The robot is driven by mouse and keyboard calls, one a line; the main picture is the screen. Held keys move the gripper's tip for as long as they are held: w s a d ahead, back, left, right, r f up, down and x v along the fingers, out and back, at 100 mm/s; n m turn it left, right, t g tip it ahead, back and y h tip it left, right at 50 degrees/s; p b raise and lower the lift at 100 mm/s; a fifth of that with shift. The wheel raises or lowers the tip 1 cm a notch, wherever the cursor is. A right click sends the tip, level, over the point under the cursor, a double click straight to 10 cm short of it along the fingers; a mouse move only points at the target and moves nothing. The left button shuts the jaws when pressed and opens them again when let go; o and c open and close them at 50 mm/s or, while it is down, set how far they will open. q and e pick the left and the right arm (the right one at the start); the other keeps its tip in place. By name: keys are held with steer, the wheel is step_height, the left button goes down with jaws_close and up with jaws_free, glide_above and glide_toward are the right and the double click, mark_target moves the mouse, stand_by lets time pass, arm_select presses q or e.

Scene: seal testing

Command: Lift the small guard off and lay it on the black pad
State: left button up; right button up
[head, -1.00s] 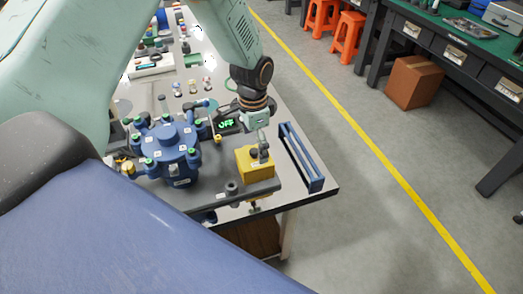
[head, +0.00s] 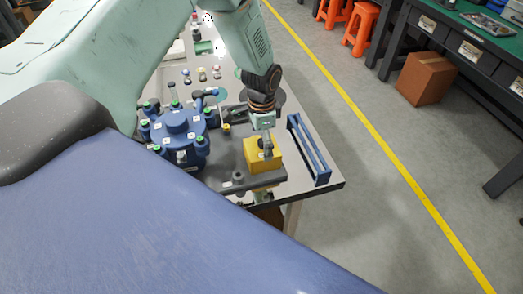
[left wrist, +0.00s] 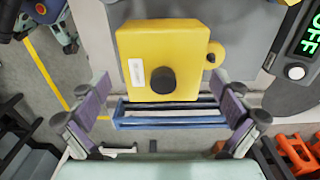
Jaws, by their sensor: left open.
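The small guard appears to be the yellow box (head: 259,160) with a dark round knob, standing at the dark grey bar near the table's front right corner. In the left wrist view the yellow box (left wrist: 185,40) fills the upper middle, its knob facing the camera. My left gripper (head: 264,143) is just above the box in the head view. In the left wrist view its fingers (left wrist: 165,98) are spread wide and empty, toward the box's near edge. Whether they touch it cannot be told. My right gripper is not in view. I cannot pick out the black pad with certainty.
A blue vessel (head: 178,128) with green caps stands left of the box. A blue frame (head: 309,150) stands close on its right, by the table edge. An OFF display (left wrist: 310,35) shows in the left wrist view. Open floor lies to the right.

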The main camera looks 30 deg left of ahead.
arm_select(q)
steer(key=shift+w, duration=0.25)
steer(key=shift+a+f, duration=0.1)
steer(key=shift+f, duration=0.05)
steer(key=shift+c, duration=1.3)
steer(key=shift+s, duration=0.1)
steer(key=c, duration=0.9)
steer(key=shift+s+d+r, duration=0.1)
steer(key=shift+d+r, duration=0.1)
steer(key=c, duration=0.9)
steer(key=shift+a+f, duration=0.1)
jaws_close()
steer(key=shift+s, duration=0.1)
